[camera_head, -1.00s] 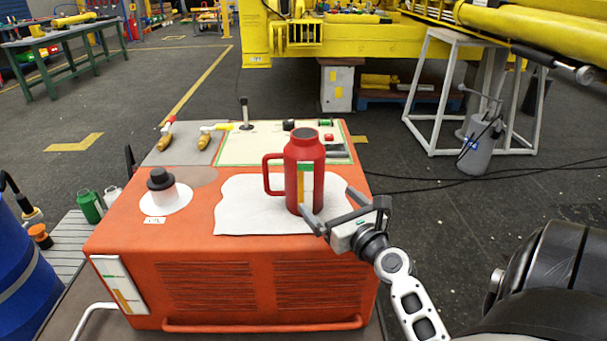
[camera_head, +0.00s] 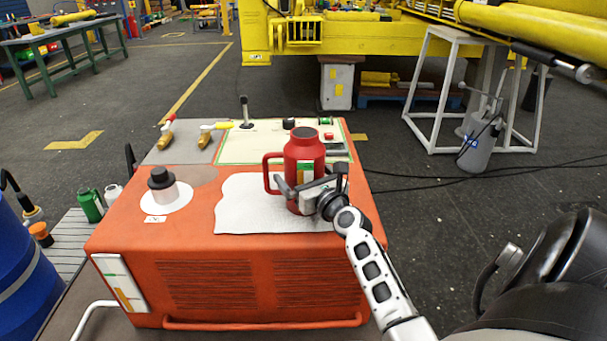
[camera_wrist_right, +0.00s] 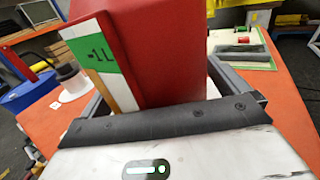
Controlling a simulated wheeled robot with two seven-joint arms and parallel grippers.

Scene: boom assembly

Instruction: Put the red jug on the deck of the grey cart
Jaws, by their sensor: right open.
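The red jug (camera_head: 304,150) stands upright on a white cloth (camera_head: 240,205) on top of the orange machine, its handle to the left. My right gripper (camera_head: 311,178) is open, with its fingers on either side of the jug's lower body. In the right wrist view the jug (camera_wrist_right: 180,55) fills the space between the fingers; I cannot tell whether they touch it. A grey slatted deck (camera_head: 65,262), seemingly the grey cart's, shows at the lower left, partly hidden by the orange machine. My left gripper is not in view.
A green bottle (camera_head: 90,206), a white container and an orange-topped item (camera_head: 40,233) stand on or by the slatted deck. A blue drum (camera_head: 25,275) is at the left edge. A black knob (camera_head: 160,178) and yellow-handled tools (camera_head: 207,137) are on the orange machine (camera_head: 230,285).

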